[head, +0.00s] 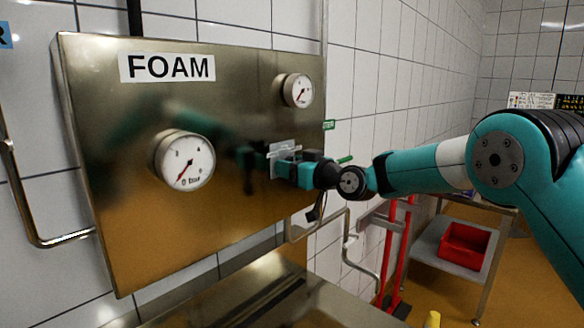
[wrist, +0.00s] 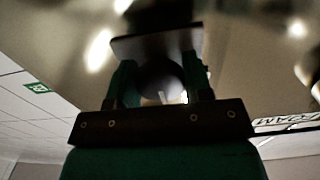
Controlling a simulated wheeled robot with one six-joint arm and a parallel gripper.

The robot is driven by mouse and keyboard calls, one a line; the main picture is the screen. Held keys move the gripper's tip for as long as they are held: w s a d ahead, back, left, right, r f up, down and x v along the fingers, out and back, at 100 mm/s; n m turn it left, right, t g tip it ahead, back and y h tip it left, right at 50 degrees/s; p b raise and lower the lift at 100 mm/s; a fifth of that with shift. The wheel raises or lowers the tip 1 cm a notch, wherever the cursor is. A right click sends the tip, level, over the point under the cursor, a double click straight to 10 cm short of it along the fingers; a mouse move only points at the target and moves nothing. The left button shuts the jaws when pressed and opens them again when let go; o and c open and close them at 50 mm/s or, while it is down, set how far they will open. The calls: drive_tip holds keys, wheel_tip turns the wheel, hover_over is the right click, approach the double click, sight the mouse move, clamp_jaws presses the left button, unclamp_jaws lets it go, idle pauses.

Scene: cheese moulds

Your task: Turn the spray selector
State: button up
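A brushed steel panel (head: 245,110) marked FOAM fills the left of the head view. My gripper (head: 283,165) is at the panel's lower right, up against its front. A small grey plate (head: 284,147) shows at the gripper's tip; it also shows as a dark plate (wrist: 155,43) in the wrist view. In the wrist view my gripper (wrist: 160,85) has its two green fingers apart, with a dark round knob (wrist: 160,76), likely the spray selector, between them. Whether the fingers touch it is too dark to tell. The gripper hides the selector in the head view.
Two pressure gauges (head: 185,160) (head: 297,90) stand out from the panel left of and above my gripper. A bent pipe (head: 350,240) runs below right. A steel ledge (head: 330,305) lies underneath. A red bin (head: 464,245) sits on a trolley at right.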

drive_tip(key=shift+w+d+f+b, duration=0.1)
drive_tip(key=shift+b, duration=0.35)
drive_tip(key=b, duration=0.2)
drive_tip(key=n+b, duration=0.1)
drive_tip(key=shift+f+n+b, duration=0.25)
drive_tip(key=shift+n+b, duration=0.05)
drive_tip(key=shift+b, duration=0.05)
drive_tip(key=n+b, duration=0.2)
drive_tip(key=b, duration=0.2)
drive_tip(key=shift+b, duration=0.4)
drive_tip(key=n+b, duration=0.1)
drive_tip(key=b, duration=0.1)
drive_tip(key=n+b, duration=0.2)
drive_tip(key=shift+w+d+r, duration=0.1)
drive_tip(key=shift+r, duration=0.15)
drive_tip(key=shift+r+n+b, duration=0.2)
drive_tip(key=shift+n+b, duration=0.6)
drive_tip(key=shift+n, duration=0.2)
drive_tip(key=shift+r, duration=0.1)
drive_tip(key=shift+r+n, duration=0.1)
drive_tip(key=shift+n, duration=0.2)
drive_tip(key=o, duration=0.9)
drive_tip(key=shift+w+d, duration=0.1)
